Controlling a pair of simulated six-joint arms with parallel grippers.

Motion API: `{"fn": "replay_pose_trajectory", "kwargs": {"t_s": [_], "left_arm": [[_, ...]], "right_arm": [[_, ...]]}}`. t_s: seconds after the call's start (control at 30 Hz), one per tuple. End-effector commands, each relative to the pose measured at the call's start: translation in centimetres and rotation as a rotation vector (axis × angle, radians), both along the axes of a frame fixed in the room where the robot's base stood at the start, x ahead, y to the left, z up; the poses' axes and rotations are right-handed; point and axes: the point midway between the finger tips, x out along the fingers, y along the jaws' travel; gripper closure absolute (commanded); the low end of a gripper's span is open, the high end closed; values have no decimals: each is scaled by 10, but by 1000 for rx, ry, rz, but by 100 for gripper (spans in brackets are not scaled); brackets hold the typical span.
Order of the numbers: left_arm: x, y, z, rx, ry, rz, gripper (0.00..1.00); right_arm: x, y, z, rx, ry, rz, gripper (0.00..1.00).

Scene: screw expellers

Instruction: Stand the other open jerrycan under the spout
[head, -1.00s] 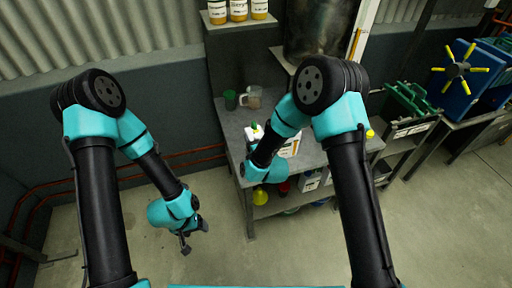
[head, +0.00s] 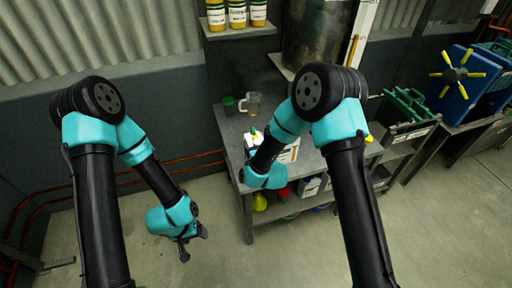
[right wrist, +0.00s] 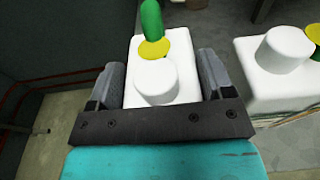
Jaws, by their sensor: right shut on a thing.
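A white jerrycan (right wrist: 126,101) stands between the fingers of my right gripper (right wrist: 160,82) in the right wrist view. The gripper is shut on it. Its top has a white cylindrical part, with a yellow disc and a green rod-like piece behind. In the head view this jerrycan (head: 251,144) is partly hidden by my right forearm, and the fingers are hidden. A second white jerrycan (right wrist: 262,88) stands to the right, also with a white cylinder on top; it shows beside my arm in the head view (head: 290,155). My left gripper (head: 193,244) is open and empty above the floor. I cannot make out the spout.
The grey bench (head: 232,152) carries a green cup (head: 229,102) and a clear jug (head: 253,103) at the back. A dark metal vessel (head: 308,42) stands behind. Bottles and containers sit on the lower shelf. Green crates (head: 407,105) and a blue machine with a yellow handwheel (head: 454,73) are at right.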

Motion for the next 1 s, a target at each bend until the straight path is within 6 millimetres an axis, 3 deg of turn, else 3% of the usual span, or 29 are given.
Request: {"fn": "replay_pose_trajectory", "kwargs": {"t_s": [0.4,1.0], "left_arm": [[0,0,0,0,0,0,30],[0,0,0,0,0,0,30]], "right_arm": [[0,0,39,2,-7,0,100],[-130,1,46,-1,-1,4,100]]}}
